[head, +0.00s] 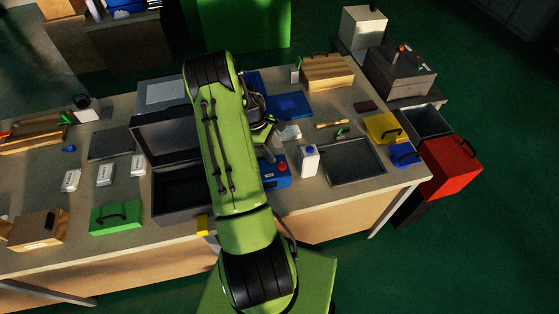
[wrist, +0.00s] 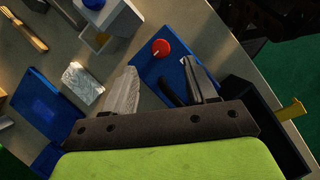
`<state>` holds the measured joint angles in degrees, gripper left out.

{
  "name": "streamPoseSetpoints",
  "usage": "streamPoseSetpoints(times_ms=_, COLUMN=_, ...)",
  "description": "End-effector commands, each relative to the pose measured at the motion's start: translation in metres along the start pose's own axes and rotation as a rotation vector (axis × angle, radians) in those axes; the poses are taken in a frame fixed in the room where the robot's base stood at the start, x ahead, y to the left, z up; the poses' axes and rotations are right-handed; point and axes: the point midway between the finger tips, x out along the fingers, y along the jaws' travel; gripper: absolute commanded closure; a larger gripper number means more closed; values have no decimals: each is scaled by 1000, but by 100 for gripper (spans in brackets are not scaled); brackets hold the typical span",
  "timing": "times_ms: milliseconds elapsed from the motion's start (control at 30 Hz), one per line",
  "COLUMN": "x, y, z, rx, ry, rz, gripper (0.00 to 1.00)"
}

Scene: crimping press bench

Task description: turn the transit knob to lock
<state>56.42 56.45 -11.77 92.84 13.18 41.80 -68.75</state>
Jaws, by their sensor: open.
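A blue device (head: 274,178) stands on the bench just right of my arm, with a round red knob (head: 283,165) on its top. In the wrist view the blue face (wrist: 151,72) lies beyond my gripper, and the red knob (wrist: 160,47) shows just past the fingertips, between their lines. A dark lever-like part (wrist: 169,92) shows between the fingers. I cannot tell which part is the transit knob, nor read any lock marking. My gripper (wrist: 158,68) is open, with nothing held; in the head view it is largely hidden behind my arm.
An open black case (head: 180,190) stands left of the device; its edge shows at right in the wrist view (wrist: 265,115). A white bottle-like container (head: 308,160) stands close right of the device. A silver packet (wrist: 82,84) and blue tray (head: 289,105) lie behind.

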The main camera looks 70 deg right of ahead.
Motion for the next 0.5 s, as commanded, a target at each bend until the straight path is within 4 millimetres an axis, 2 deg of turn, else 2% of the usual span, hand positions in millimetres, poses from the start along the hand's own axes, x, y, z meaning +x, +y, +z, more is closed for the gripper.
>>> streamPoseSetpoints(times_ms=100, x=30, y=-1, z=0, rx=0, ry=-2, rz=-5, gripper=43)
streamPoseSetpoints(times_ms=200, x=49, y=-1, z=0, rx=0, ry=0, rz=-3, gripper=43)
streamPoseSetpoints(times_ms=333, x=63, y=0, z=0, rx=-1, ry=1, rz=-1, gripper=43)
streamPoseSetpoints(times_ms=500, x=67, y=0, z=-1, rx=-1, ry=1, rz=0, gripper=43)
